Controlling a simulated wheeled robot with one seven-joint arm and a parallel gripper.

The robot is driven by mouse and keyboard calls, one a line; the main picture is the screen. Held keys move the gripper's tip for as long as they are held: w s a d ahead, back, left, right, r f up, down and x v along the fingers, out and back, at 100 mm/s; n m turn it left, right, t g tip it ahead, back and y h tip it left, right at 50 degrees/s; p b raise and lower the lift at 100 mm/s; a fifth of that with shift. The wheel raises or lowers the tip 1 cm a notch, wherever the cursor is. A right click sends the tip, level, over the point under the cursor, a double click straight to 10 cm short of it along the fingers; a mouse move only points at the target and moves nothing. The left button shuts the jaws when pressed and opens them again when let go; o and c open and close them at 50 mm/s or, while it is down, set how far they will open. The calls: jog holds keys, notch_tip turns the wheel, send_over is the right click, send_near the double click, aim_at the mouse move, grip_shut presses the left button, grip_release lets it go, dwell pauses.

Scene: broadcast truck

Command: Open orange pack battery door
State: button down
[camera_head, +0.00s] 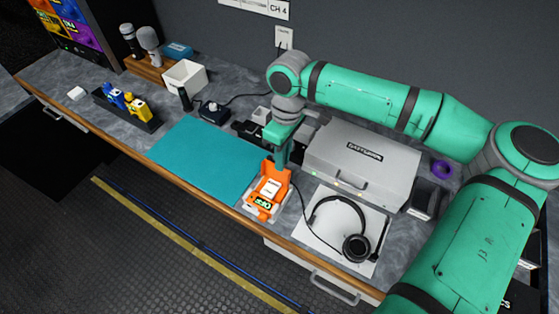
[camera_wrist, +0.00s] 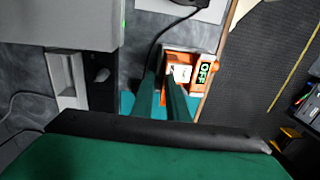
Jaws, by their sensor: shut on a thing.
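The orange pack (camera_head: 268,190) sits in a pale holder near the front edge of the counter, at the right end of a teal mat. A small green-lit display (camera_head: 263,204) is on its front end; in the wrist view the display reads "OFF" (camera_wrist: 206,70). An orange flap stands up at its back end, and a pale block shows inside. My gripper (camera_head: 281,158) points down at the back of the pack, fingers close together on its raised orange part, which looks like the battery door. In the wrist view my fingers (camera_wrist: 171,92) hide part of the pack.
A grey case (camera_head: 362,163) stands right of the pack, with a headset (camera_head: 350,228) on a white sheet in front of it. Black and white boxes stand behind my gripper. The teal mat (camera_head: 205,155) is clear. Colored packs (camera_head: 127,103) stand in a rack at left.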

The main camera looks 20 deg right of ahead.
jog(key=shift+w+d+f, duration=0.15)
jog(key=shift+w+d, duration=0.15)
jog(key=shift+d, duration=0.1)
dwell(0.3)
jog(key=c, duration=1.8)
grip_release()
notch_tip(320, 180, up, 11)
jog(key=shift+w+d+f, duration=0.15)
jog(key=shift+w+d, duration=0.2)
jog(key=shift+d, duration=0.05)
